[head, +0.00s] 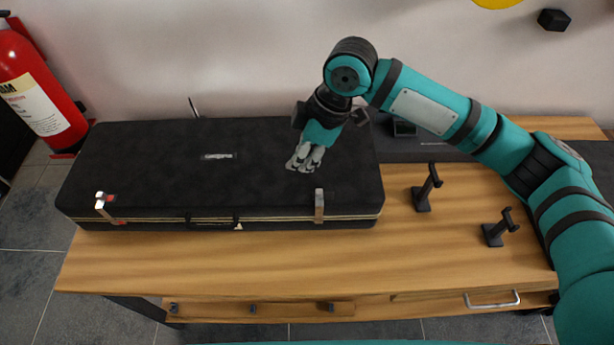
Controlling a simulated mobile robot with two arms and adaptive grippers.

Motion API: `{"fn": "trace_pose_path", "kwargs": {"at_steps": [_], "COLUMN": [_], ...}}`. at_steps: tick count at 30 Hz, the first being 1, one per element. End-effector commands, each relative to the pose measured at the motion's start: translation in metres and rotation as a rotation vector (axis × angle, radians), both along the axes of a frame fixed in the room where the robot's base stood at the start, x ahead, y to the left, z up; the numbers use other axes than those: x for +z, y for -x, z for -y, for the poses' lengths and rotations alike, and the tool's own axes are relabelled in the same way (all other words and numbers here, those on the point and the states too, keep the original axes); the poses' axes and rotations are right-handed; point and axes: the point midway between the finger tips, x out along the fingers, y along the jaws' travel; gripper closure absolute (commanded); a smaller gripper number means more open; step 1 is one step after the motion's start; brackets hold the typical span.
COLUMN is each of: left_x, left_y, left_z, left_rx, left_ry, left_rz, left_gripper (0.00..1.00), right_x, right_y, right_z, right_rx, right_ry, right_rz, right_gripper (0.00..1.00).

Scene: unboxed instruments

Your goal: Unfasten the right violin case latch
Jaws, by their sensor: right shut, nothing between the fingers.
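The black violin case (150,165) lies shut on the wooden table, its front side facing me. The right latch (319,206) is a silver clasp over the front seam, standing vertical across it. The left latch (103,207) is silver with a red part and sits tilted at the case's left front. A handle (212,220) is on the front between them. My right gripper (298,166) is shut and empty over the lid, behind and a little left of the right latch, apart from it. My left gripper is not in view.
Two small black stands (424,190) (495,230) stand on the table (400,260) right of the case. The table front is clear. A red fire extinguisher (40,90) stands at the left. A wall is behind. My right arm spans the right side.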

Motion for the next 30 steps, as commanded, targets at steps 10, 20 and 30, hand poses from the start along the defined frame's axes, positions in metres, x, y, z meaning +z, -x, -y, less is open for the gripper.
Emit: {"fn": "trace_pose_path", "kwargs": {"at_steps": [10,20,30], "left_x": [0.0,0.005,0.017], "left_y": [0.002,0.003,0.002], "left_z": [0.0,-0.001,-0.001], "left_rx": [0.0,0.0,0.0], "left_ry": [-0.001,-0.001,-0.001], "left_rz": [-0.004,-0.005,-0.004], "left_gripper": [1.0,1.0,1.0], "right_x": [0.003,-0.023,-0.091], "right_y": [-0.001,0.0,0.0], "right_z": [0.002,-0.007,-0.031], "right_rx": [0.004,0.004,0.002], "right_ry": [0.008,0.009,0.009], "right_rz": [-0.001,-0.004,-0.003], "right_gripper": [1.0,1.0,1.0]}}
